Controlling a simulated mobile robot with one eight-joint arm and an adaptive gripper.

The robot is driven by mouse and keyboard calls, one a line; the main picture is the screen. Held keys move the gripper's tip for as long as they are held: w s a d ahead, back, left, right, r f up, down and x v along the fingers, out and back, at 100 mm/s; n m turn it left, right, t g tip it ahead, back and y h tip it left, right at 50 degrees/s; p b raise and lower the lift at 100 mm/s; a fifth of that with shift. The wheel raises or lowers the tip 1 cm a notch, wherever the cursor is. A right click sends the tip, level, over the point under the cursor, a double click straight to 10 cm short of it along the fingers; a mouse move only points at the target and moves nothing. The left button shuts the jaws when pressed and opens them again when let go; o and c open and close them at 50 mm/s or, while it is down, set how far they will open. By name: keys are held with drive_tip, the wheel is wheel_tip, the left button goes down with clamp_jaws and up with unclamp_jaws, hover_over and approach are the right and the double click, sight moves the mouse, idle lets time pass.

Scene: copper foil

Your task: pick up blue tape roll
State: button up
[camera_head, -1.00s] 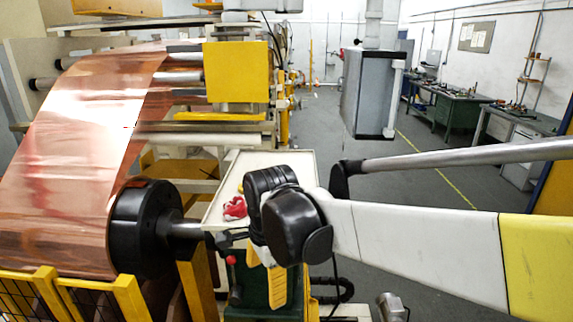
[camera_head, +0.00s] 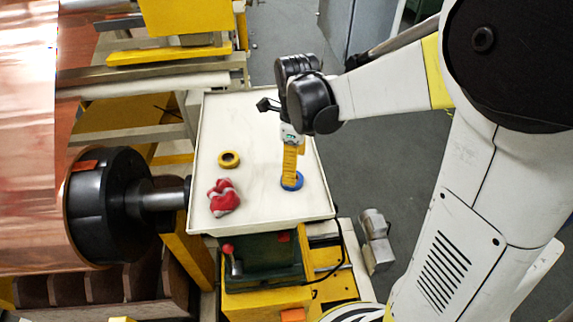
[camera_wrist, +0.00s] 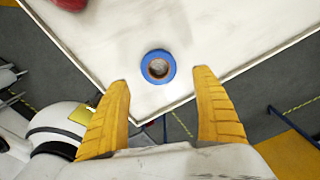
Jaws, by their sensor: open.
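The blue tape roll (camera_head: 292,181) lies flat on a white tray-like tabletop (camera_head: 262,110), near its front right part. In the wrist view the blue tape roll (camera_wrist: 158,67) shows whole, with a brown core, and lies beyond and between the fingertips. My gripper (camera_head: 291,178) points down over the roll in the head view, and its yellow fingers partly hide it. In the wrist view my gripper (camera_wrist: 162,78) is open with nothing between its fingers. The exact height of the fingertips above the roll cannot be told.
A yellow tape roll (camera_head: 229,159) and a red and grey crumpled item (camera_head: 223,197) lie left of the blue roll. The tabletop has a raised rim. A black roller end (camera_head: 105,205) with copper foil (camera_head: 28,150) stands at the left.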

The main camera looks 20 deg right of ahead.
drive_tip(key=f, duration=0.5)
drive_tip(key=shift+w+a+f+p, duration=0.15)
drive_tip(key=shift+a+f+p, duration=0.1)
drive_tip(key=shift+f+p, duration=0.05)
drive_tip(key=c, duration=1.3)
